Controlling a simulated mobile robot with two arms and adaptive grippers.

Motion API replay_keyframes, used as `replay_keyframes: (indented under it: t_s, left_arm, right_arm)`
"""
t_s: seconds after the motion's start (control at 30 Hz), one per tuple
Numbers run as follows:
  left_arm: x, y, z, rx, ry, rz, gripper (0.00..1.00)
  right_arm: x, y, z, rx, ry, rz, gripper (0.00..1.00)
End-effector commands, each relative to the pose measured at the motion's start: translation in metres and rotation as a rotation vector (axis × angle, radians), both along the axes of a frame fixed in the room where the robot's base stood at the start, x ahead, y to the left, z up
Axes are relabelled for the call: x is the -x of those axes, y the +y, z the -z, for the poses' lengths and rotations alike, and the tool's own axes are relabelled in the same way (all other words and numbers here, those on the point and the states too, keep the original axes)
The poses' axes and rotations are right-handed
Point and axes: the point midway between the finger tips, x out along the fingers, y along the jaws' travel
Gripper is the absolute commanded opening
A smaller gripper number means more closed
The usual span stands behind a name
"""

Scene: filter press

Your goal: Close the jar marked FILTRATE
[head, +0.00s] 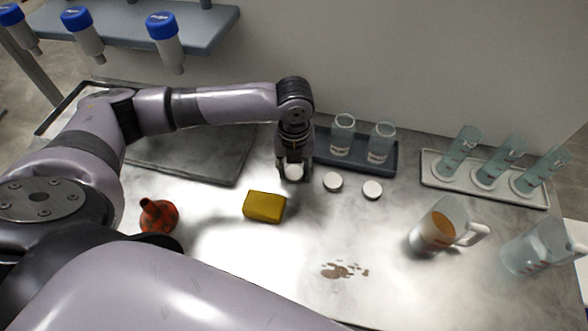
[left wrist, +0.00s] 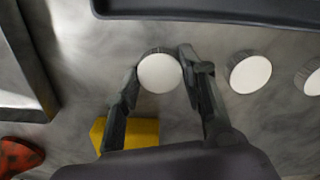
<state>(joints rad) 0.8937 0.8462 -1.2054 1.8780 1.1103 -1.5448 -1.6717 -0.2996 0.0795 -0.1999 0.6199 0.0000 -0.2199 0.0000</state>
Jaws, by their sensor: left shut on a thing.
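My left gripper (head: 293,166) points down at the table and is shut on a white round lid (head: 295,173). In the left wrist view the lid (left wrist: 159,73) sits between the two fingertips. Two more white lids (head: 333,182) (head: 372,190) lie to the right on the table. Two clear glass jars (head: 342,134) (head: 381,142) stand open in a dark tray (head: 391,168) behind the lids. Their labels are too small to read, so I cannot tell which is FILTRATE. The gripper hides the tray's left end. My right gripper is not in view.
A brown spill (head: 344,270) marks the table. A jug of brown liquid (head: 436,228), a clear jug (head: 532,250) and a pale rack of cylinders (head: 432,179) stand right. Blue-capped tubes (head: 164,38) hang upper left.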

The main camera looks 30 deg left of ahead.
Motion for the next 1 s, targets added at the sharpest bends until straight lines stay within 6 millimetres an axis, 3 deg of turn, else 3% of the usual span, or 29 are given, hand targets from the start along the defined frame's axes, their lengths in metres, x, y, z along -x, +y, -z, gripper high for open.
replay_keyframes:
  t_s: [0.27,0.7,1.0]
  left_arm:
    - [-0.001,0.0,-0.027,0.001,-0.004,0.0,0.27]
    - [-0.002,-0.001,-0.139,0.002,-0.007,0.0,0.27]
    - [-0.001,0.0,-0.188,0.001,-0.003,-0.001,0.27]
  right_arm:
    - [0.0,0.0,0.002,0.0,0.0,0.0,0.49]
    - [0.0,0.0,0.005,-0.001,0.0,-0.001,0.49]
    - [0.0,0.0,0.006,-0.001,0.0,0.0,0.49]
